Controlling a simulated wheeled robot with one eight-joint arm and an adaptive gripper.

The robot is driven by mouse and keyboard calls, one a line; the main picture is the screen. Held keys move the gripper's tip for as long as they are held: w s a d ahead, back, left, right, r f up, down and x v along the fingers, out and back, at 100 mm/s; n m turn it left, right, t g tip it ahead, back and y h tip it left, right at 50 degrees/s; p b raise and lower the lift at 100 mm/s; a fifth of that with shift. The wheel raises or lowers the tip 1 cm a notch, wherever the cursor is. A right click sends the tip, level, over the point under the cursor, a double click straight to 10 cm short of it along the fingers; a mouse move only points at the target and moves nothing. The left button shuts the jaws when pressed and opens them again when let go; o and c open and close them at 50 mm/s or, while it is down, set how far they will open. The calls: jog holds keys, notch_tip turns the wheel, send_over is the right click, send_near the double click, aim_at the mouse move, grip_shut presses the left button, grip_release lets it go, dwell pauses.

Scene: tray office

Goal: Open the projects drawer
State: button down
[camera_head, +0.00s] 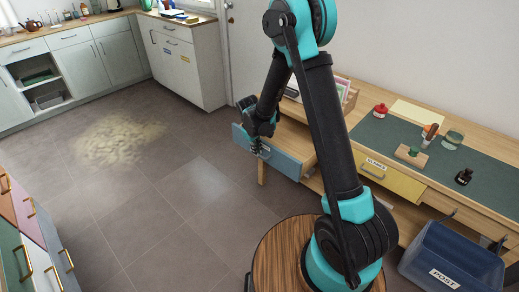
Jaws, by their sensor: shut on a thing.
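A blue-fronted drawer (287,164) stands out from the left part of the wooden desk, with its wooden side showing. My gripper (260,151) is at the front of this drawer and appears shut on its handle, which the fingers mostly hide. Any label on the blue front cannot be read, so I cannot confirm that it is the projects drawer. To its right, a yellow drawer (391,182) with a white label and a handle sits closed in the desk.
A blue bin (452,262) labelled POST stands at the lower right. Coloured drawers (32,225) stand at the left.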

jog(key=c, duration=1.9)
grip_release()
jog(key=r, duration=0.4)
jog(key=s+a+r, duration=0.1)
jog(key=r, duration=0.6)
jog(key=shift+s+a+r, duration=0.2)
jog(key=shift+s+r, duration=0.1)
jog(key=shift+r, duration=0.05)
jog(key=s+d+r+m+t, duration=0.1)
jog(key=s+d+r+m, duration=0.15)
jog(key=s+d, duration=0.4)
jog(key=s+d+r+m, duration=0.2)
jog(key=s+d+m, duration=0.1)
jog(key=d, duration=0.6)
jog(key=s+d+f+m, duration=0.1)
jog(key=s+d, duration=0.2)
jog(key=s, duration=0.1)
jog(key=s+d+m+t, duration=0.1)
jog(key=s+d+m, duration=0.1)
jog(key=s, duration=0.3)
jog(key=s+d+f+m+y, duration=0.1)
jog(key=s+d, duration=0.2)
jog(key=s, duration=0.1)
jog(key=shift+s+d+f+m+t, duration=0.25)
jog(key=shift+s+d+f+t, duration=0.05)
jog(key=shift+s, duration=0.05)
